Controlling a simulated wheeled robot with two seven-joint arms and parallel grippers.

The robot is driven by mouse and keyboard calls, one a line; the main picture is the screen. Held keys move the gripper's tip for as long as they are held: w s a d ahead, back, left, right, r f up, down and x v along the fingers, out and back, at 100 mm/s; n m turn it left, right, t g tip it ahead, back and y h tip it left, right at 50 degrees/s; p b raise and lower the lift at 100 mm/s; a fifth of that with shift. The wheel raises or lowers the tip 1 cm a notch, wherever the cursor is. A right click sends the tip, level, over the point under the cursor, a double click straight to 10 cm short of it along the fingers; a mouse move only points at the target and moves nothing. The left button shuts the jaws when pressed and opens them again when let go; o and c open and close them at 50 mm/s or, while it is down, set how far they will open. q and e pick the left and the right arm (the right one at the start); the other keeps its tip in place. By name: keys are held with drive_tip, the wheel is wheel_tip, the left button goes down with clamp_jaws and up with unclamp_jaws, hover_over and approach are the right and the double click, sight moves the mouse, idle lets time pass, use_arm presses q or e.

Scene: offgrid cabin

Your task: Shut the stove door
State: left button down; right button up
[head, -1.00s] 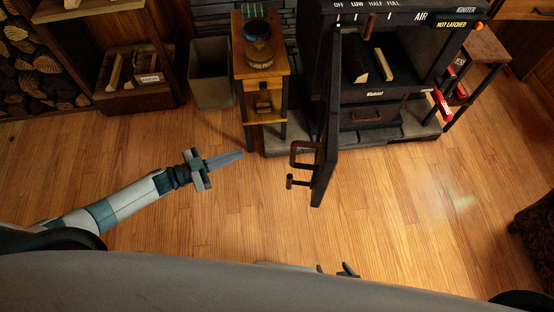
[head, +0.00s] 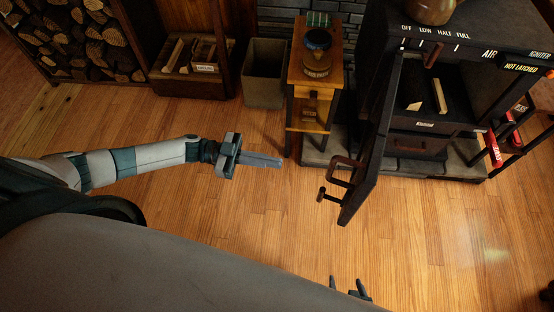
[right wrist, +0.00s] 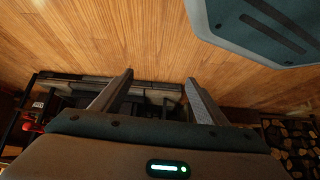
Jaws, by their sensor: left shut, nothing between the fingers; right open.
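The black stove (head: 480,40) stands at the upper right in the head view, with split logs (head: 438,95) inside its firebox. Its door (head: 372,150) hangs wide open toward me, with a rusty brown handle (head: 342,172) and a latch lever on its left face. A label on the stove reads "NOT LATCHED". My left gripper (head: 280,162) is shut and empty, left of the door handle and apart from it. My right gripper (head: 350,285) shows only its fingertips at the bottom edge, below the door. In the right wrist view it (right wrist: 160,95) is open and empty.
A small wooden side table (head: 336,70) with a dark jar (head: 317,52) stands left of the stove. A grey bin (head: 264,85), a kindling crate (head: 190,80) and a firewood rack (head: 75,40) line the back. A stone hearth (head: 408,168) edges the stove. The floor in front is clear.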

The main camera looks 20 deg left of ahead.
use_arm(q)
drive_tip(key=w+d+p, duration=0.2)
drive_tip(key=d+p, duration=0.1)
drive_tip(key=d, duration=0.9)
drive_tip(key=shift+w+d+p, duration=0.2)
drive_tip(key=shift+w+p, duration=0.05)
drive_tip(key=shift+p, duration=0.15)
use_arm(e)
drive_tip(key=s+d+f+g, duration=0.2)
drive_tip(key=s, duration=0.4)
drive_tip(key=s+d+f+g+h, duration=0.1)
drive_tip(key=s+d+f, duration=0.1)
drive_tip(key=s, duration=0.4)
drive_tip(key=shift+s+d+f+g, duration=0.3)
drive_tip(key=shift+d+g, duration=0.1)
drive_tip(key=shift+d, duration=0.25)
drive_tip(key=shift+r, duration=0.1)
